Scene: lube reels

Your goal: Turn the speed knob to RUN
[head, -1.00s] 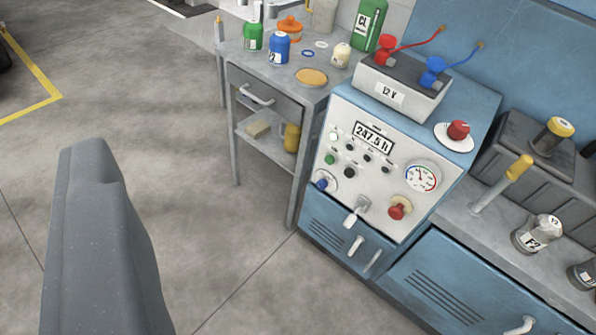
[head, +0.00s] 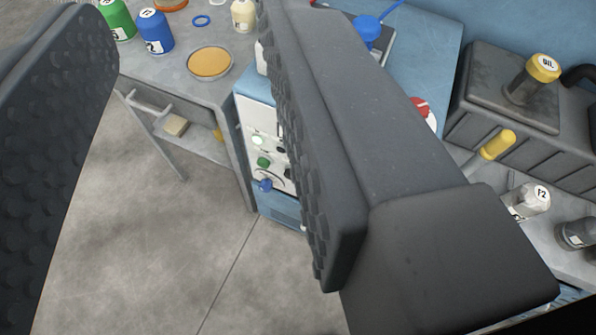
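The white-fronted control panel (head: 259,120) on the blue machine is mostly hidden behind my right finger. At its lower left a small blue knob (head: 265,185) shows on a pale round plate. I cannot read any RUN mark or tell which knob is the speed knob. A red knob (head: 420,106) on the machine's top is partly hidden by the same finger. The panel's gauge, hour display and lower red knob are hidden. My gripper (head: 190,45) is open, with its two dark textured fingers wide apart and nothing between them.
A grey side table (head: 160,75) stands left of the machine, holding a green bottle (head: 116,20), a blue bottle (head: 156,32) and an orange-filled dish (head: 209,62). At right are a yellow-topped lever (head: 497,145) and a grey bottle (head: 528,200). The floor at lower left is clear.

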